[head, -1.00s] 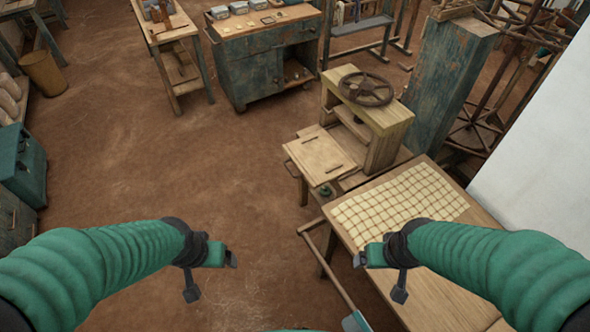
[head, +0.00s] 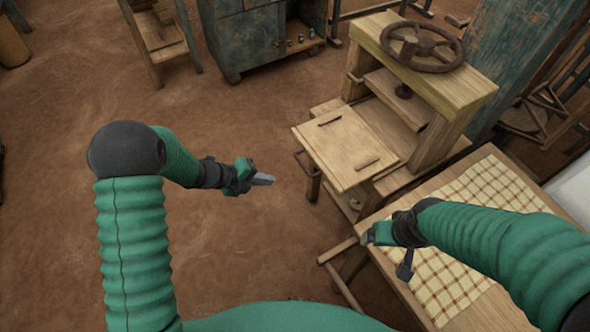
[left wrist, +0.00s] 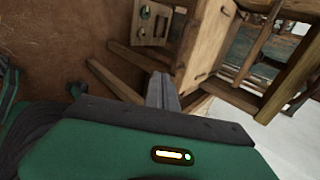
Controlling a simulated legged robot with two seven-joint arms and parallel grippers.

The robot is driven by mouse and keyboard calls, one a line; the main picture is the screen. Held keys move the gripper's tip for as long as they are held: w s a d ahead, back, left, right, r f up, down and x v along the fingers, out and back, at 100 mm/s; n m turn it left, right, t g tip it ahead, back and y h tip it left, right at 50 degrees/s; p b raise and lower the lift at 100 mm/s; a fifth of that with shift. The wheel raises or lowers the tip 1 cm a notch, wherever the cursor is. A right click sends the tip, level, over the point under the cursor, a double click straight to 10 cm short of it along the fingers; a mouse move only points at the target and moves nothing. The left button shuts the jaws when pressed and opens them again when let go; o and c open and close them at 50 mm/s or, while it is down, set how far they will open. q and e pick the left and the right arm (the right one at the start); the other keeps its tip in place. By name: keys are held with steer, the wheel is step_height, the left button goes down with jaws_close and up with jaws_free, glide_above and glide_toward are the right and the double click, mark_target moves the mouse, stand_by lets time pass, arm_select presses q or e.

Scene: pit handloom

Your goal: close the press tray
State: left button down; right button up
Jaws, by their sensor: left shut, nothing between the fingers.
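My left gripper (head: 268,180) is left of the tray's near left edge, shut and empty, with a gap of floor between. Its fingers also show in the left wrist view (left wrist: 162,92), with wooden framing beyond. My right gripper (head: 368,237) is over the near table's left edge, below the tray in the picture; its jaws are too small to read.
A wooden table (head: 490,318) with a checked cloth (head: 455,275) stands near right, under my right arm. A wooden bar (head: 340,250) juts out at its left. A worn blue cabinet (head: 250,40) stands at the back.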

arm_select(q)
steer(key=w+d+f, duration=0.5)
steer(key=d+f, duration=0.1)
steer(key=d, duration=0.4)
steer(key=shift+d, duration=0.3)
arm_select(e)
steer(key=shift+s+d, duration=0.5)
steer(key=shift+s, duration=0.1)
arm_select(q)
steer(key=shift+w+r, duration=0.1)
arm_select(e)
steer(key=shift+a, duration=0.2)
